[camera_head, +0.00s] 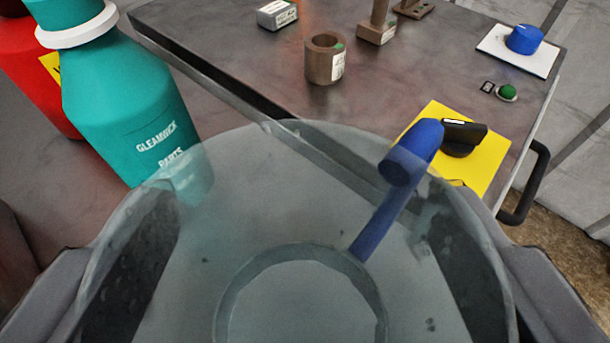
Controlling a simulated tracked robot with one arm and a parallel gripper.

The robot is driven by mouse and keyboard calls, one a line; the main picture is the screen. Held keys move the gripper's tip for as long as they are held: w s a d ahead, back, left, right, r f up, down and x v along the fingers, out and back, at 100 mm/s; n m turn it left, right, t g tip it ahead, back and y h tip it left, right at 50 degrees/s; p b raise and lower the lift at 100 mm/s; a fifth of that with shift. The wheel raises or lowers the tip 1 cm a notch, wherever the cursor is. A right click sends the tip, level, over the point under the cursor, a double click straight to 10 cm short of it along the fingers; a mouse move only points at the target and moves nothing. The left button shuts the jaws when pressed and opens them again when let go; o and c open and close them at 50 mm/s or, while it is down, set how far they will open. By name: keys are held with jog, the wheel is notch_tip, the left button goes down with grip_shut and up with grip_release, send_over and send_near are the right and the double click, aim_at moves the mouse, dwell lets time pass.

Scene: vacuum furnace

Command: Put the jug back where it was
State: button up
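A large clear jug (300,215) fills the lower middle of the view, close to the camera, and I look through its wall. A blue piece (410,155) stands at its upper right, with a narrow blue length running down from it; I cannot tell how it joins the jug. My gripper (300,265) has a dark finger on each side of the jug and appears shut on it. The jug's lower part and what lies under it are hard to make out. The place where it stood before cannot be told from this view.
A teal bottle (125,110) and a red bottle (38,75) stand at left. The bench panel (230,55) carries a brown ring (325,60), a blue knob (524,39), a green button (506,92) and a black switch (463,135) on a yellow plate (483,175). A black handle (530,185) sticks out at right.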

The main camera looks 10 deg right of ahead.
aim_at(303, 237)
jog(key=shift+w+d, duration=0.1)
jog(key=shift+w, duration=0.25)
jog(key=shift+w+f+b, duration=0.2)
jog(key=shift+f+b, duration=0.25)
jog(key=shift+f, duration=1.4)
jog(key=shift+f, duration=0.1)
jog(key=o, duration=1.1)
jog(key=shift+d, duration=0.1)
jog(key=shift+s+r, duration=0.15)
jog(key=shift+r, duration=0.05)
jog(key=v, duration=1.1)
jog(key=shift+s+r+p, duration=0.2)
jog(key=shift+s+p, duration=0.1)
jog(key=shift+p, duration=0.15)
